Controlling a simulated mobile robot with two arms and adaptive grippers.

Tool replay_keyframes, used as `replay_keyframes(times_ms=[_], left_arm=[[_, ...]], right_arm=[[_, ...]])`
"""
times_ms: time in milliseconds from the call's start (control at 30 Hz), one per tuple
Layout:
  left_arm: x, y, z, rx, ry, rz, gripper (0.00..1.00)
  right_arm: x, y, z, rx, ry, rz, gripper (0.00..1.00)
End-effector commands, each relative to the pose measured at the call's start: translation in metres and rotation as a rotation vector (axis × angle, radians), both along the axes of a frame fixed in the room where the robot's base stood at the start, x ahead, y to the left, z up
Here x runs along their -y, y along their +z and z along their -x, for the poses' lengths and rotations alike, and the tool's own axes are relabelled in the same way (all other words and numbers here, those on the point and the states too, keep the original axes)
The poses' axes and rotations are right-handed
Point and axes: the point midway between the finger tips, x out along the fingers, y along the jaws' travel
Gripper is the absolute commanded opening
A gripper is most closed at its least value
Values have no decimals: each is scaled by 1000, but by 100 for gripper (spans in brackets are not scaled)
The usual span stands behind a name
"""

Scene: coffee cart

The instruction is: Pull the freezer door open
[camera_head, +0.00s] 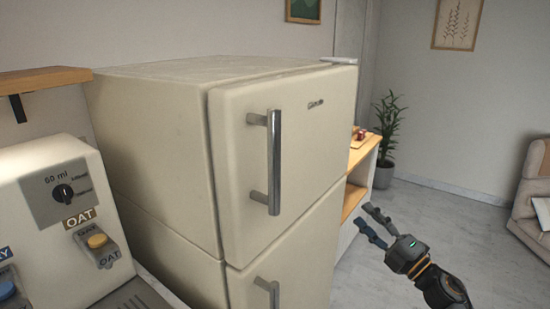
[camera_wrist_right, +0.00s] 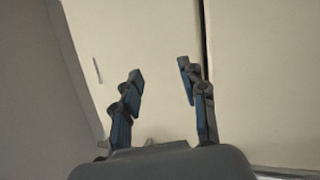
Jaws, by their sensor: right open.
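The cream fridge-freezer (camera_head: 165,130) stands in the middle of the head view. Its upper freezer door (camera_head: 310,160) looks shut against the body and has a vertical metal bar handle (camera_head: 274,160) near its left edge. A lower door (camera_head: 300,262) has a similar handle (camera_head: 268,290), partly cut off by the frame. My right gripper (camera_head: 369,222) is open and empty, to the right of the fridge and apart from both handles. In the right wrist view, its open fingers (camera_wrist_right: 160,75) show before pale panels with a dark seam. My left gripper is not in view.
A drink dispenser (camera_head: 55,215) with an OAT tap stands at the left, close beside the fridge. A wooden-topped shelf (camera_head: 362,155) and a plant (camera_head: 388,130) are behind the fridge at right. An armchair (camera_head: 532,200) is at far right. Open floor (camera_head: 440,220) lies between.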

Motion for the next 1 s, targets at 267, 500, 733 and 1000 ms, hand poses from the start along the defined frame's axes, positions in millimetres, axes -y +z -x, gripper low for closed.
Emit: replay_keyframes(times_ms=[267, 500, 733, 1000], left_arm=[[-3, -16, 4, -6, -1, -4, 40], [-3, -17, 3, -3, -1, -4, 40], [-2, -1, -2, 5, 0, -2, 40], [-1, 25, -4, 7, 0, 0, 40]], right_arm=[[-85, 209, 133, 811, 194, 818, 42], [-101, 230, 178, 1020, 177, 1141, 42], [-128, 235, 168, 1029, 178, 1150, 42], [-181, 236, 144, 1028, 179, 1146, 42]])
